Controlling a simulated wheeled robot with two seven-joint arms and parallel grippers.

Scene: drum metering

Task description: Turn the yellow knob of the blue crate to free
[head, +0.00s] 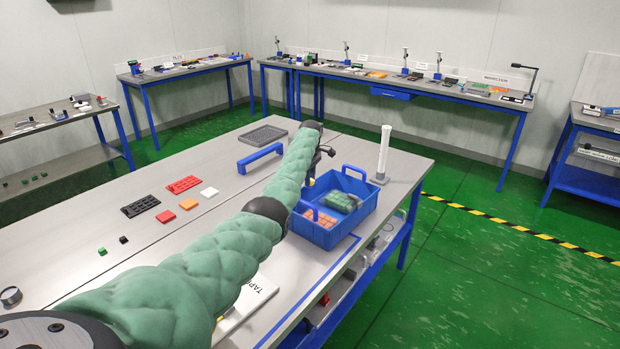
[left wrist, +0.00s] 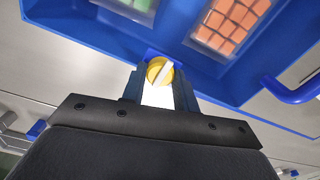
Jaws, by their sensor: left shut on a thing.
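The blue crate (head: 345,222) stands near the table's right edge in the head view, with two raised handles. It holds a green pack (head: 340,202) and a pack of orange blocks (head: 322,218). In the left wrist view the crate's wall (left wrist: 95,55) fills the upper part. The round yellow knob (left wrist: 160,72) with a pale diagonal bar sits at that wall, between the fingers of my left gripper (left wrist: 160,88), which is shut on it. My right gripper is in neither view.
A white upright cylinder (head: 384,152) stands just behind the crate. A blue handle-like bar (head: 260,158) and a grey tray (head: 262,135) lie farther back left. Black and red trays (head: 183,184) and small blocks lie at left. The floor right of the table is clear.

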